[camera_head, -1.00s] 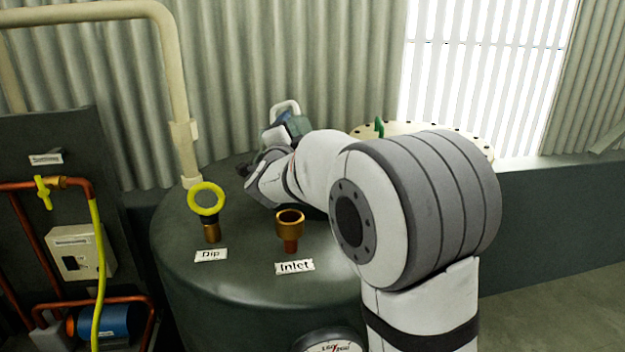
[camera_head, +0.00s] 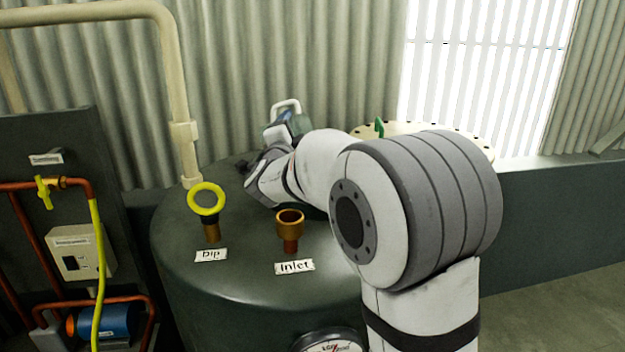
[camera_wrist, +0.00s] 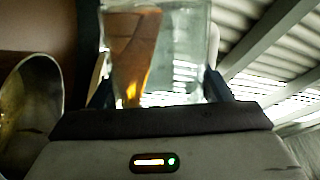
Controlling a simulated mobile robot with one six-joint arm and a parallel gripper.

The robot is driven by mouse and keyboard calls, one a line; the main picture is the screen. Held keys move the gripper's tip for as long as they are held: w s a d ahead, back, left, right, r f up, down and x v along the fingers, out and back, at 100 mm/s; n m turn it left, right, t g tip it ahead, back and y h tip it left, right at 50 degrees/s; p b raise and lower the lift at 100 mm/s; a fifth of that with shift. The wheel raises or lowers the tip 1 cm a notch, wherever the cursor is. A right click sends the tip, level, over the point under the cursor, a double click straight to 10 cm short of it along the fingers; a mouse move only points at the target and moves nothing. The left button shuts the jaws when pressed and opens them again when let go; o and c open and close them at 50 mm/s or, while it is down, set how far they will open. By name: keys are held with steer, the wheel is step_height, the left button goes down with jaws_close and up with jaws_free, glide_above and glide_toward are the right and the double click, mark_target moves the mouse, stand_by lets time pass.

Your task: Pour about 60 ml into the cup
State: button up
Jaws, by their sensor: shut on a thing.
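A clear glass jug (camera_wrist: 180,45) with amber liquid (camera_wrist: 132,50) in it stands between the two fingers of my gripper (camera_wrist: 158,90) in the wrist view. The gripper is shut on it. The liquid's surface runs steeply across the glass, so the jug appears tilted. In the head view the jug (camera_head: 292,126) and its pale handle show behind my wrist; its lower part is hidden. A brass cup (camera_head: 290,218) with an open top stands upright on the tank, labelled Inlet, in front of my wrist. I cannot see liquid falling into it.
The dark green tank (camera_head: 215,280) carries both. A round metal opening (camera_wrist: 30,110) shows at the left of the wrist view. Pipes and a panel (camera_head: 60,140) stand at the left.

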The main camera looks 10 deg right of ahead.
steer(key=shift+f+b, duration=0.1)
steer(key=shift+b, duration=0.25)
steer(key=shift+w+r+p, duration=0.1)
steer(key=shift+r+p, duration=0.2)
steer(key=shift+p, duration=0.2)
steer(key=n, duration=0.1)
steer(key=f+n, duration=0.1)
steer(key=f+n+y, duration=0.1)
steer(key=n, duration=0.1)
steer(key=shift+w+a, duration=0.1)
steer(key=shift+a, duration=0.2)
steer(key=shift+n, duration=0.5)
steer(key=shift+r+p, duration=0.15)
steer(key=shift+p, duration=0.25)
steer(key=shift+a+r+n+p, duration=0.1)
steer(key=shift+n+p, duration=0.35)
steer(key=shift+n, duration=0.25)
steer(key=shift+w+n, duration=0.1)
steer(key=shift+n, duration=0.2)
